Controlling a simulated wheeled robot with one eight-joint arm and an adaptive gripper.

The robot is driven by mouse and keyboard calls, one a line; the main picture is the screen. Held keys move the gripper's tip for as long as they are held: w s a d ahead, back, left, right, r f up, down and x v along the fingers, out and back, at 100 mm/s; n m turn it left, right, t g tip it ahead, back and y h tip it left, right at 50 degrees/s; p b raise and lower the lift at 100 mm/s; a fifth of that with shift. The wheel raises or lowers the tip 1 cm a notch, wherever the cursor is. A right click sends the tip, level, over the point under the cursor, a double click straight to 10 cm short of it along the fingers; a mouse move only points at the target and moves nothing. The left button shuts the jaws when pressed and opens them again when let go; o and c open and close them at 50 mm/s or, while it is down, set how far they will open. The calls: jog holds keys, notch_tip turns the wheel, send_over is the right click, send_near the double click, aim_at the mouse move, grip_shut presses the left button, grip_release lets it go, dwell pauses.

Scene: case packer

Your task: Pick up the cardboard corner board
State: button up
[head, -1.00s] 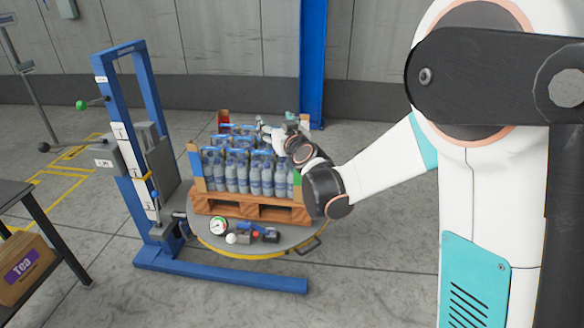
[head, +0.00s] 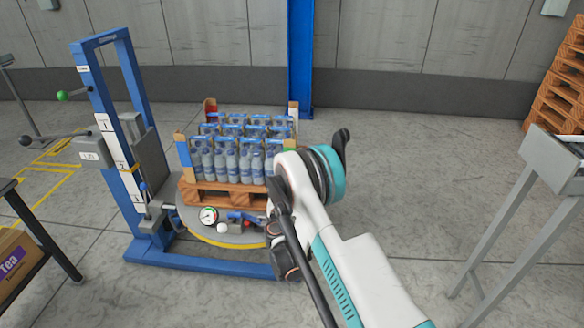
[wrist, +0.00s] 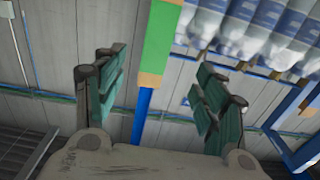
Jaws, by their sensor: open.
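A cardboard corner board (wrist: 158,45), tan with a green band, shows upright in the wrist view beside the bottles. It comes down between the two fingers of my gripper (wrist: 155,63), which are spread wide with a gap on each side. Its upper end is cut off by the frame. In the head view my arm covers the front right corner of the load. Other corner boards stand at the front left (head: 184,150), back left (head: 210,110) and back right (head: 293,116) of the bottles (head: 226,158).
The bottles stand on a wooden pallet (head: 220,196) on a round turntable (head: 190,229) of a blue lifter (head: 131,185). A gauge (head: 208,215) and small parts lie at its front. A grey stand (head: 509,232) is at right; floor between is clear.

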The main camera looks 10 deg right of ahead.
jog(key=b+x, duration=0.4)
jog(key=x, duration=0.9)
jog(key=shift+w+d+f, duration=0.25)
jog(key=shift+w+f, duration=0.05)
jog(key=c, duration=1.3)
jog(key=shift+r, duration=0.15)
